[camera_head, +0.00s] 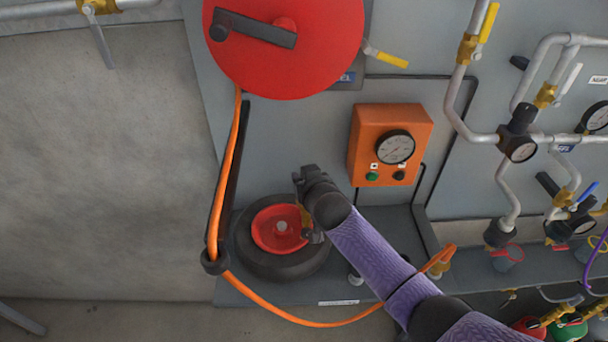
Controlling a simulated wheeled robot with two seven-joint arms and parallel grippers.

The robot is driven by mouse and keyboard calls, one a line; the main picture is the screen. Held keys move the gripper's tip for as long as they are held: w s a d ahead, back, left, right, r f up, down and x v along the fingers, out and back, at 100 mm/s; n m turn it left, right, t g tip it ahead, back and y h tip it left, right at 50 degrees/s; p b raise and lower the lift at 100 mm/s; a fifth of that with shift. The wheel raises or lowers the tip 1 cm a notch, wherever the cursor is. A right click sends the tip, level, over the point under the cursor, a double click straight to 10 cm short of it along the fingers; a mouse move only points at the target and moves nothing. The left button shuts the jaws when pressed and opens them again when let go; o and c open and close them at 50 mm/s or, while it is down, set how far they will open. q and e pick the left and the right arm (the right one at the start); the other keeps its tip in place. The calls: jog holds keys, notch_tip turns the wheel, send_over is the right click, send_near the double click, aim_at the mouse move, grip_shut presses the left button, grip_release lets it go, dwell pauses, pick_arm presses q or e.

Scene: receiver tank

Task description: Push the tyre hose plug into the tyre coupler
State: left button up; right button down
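The black tyre (262,265) with a red hub (266,236) lies on the grey ledge at lower centre. A small brass fitting (306,216) shows at the right side of the hub, close against my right gripper (305,208); it may be the tyre coupler. My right arm comes in from the lower right, and its dark gripper is over the tyre's right edge. Its fingers are too small and dark to show their opening. My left gripper is out of view.
A red hose reel (285,55) is above, with a black hose guide (214,262) left of the tyre. An orange gauge box (366,140) is behind my wrist. Pipes, valves and gauges (520,146) crowd the right.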

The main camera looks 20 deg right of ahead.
jog(key=shift+f, duration=0.1)
jog(key=shift+f+b, duration=0.3)
jog(key=shift+f, duration=0.05)
jog(key=c, duration=0.7)
grip_release()
jog(key=o, duration=0.4)
jog(key=shift+c, duration=0.2)
jog(key=p+v, duration=0.3)
jog(key=v, duration=0.7)
